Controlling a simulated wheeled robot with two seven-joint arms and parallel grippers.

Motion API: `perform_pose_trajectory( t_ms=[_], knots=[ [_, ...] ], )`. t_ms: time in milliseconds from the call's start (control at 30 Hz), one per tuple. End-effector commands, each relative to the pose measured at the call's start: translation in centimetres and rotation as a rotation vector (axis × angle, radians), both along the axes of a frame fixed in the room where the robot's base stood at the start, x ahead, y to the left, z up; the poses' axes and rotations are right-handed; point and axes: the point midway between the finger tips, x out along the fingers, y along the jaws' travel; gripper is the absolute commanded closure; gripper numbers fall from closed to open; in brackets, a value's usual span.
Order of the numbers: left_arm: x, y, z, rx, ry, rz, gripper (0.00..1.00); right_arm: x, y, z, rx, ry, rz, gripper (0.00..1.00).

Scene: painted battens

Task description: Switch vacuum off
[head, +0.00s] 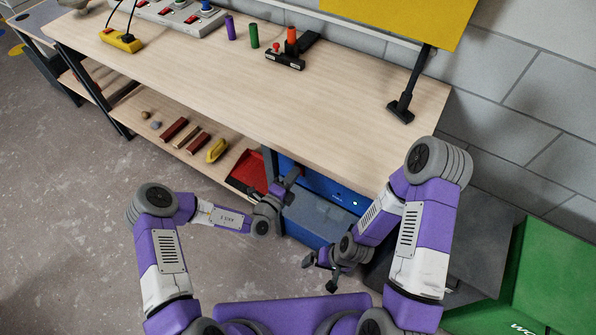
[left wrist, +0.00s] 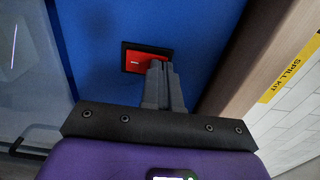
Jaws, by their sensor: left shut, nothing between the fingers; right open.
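The vacuum is a blue box (head: 335,190) under the bench, with a small lit greenish light on its front. In the left wrist view its blue panel (left wrist: 100,85) fills the middle. A red rocker switch (left wrist: 134,62) in a black frame sits on that panel. My left gripper (head: 293,176) is shut and empty at the vacuum's front. In the left wrist view its fingertips (left wrist: 160,66) cover the right part of the switch; I cannot tell whether they touch it. My right gripper (head: 322,271) is open and empty, lower down in front of the bench.
The wooden bench top (head: 250,90) overhangs the vacuum. A red tray (head: 247,172) and several battens lie on the lower shelf to the left. A green bin (head: 555,270) stands at right.

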Motion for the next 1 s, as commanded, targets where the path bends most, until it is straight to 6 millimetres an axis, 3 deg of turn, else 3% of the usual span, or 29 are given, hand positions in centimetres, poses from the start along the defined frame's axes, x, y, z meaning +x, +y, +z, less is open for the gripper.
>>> perform_pose_trajectory(
  t_ms=[267,1000],
  knots=[
    [0.1,0.0,0.0,0.000,0.001,0.000,1.00,0.0,0.0,0.1,0.000,0.000,0.000,0.00],
    [-4.6,3.4,0.1,-0.001,0.002,0.001,1.00,0.0,0.0,3.2,0.000,0.000,0.000,0.00]
  ],
)
